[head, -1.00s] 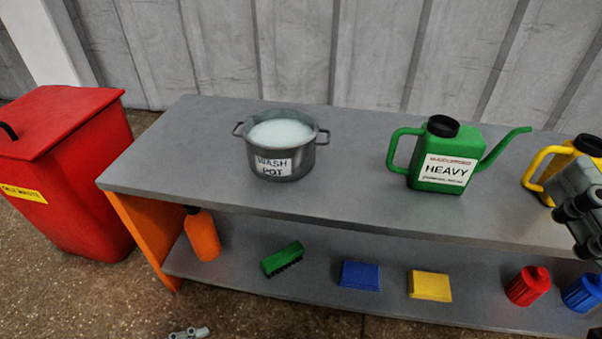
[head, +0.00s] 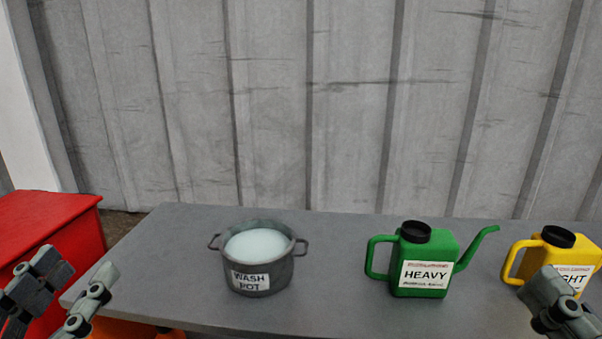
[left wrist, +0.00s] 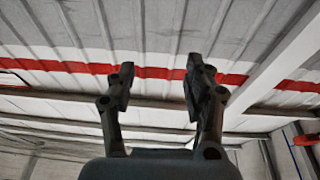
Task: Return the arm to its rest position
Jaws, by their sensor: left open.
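My left gripper (head: 78,282) is at the lower left of the head view, raised in front of the red bin and the bench's left end. It also shows in the left wrist view (left wrist: 158,82), with its two fingers apart, nothing between them, and the wall and ceiling behind. Part of my right gripper (head: 560,305) shows at the lower right, in front of the yellow can; its fingertips cannot be made out clearly.
A grey bench (head: 330,300) carries a wash pot (head: 262,262) with pale liquid, a green can (head: 425,265) labelled HEAVY and a yellow can (head: 528,262). A red bin (head: 60,225) stands left of the bench. A corrugated wall (head: 300,100) rises behind.

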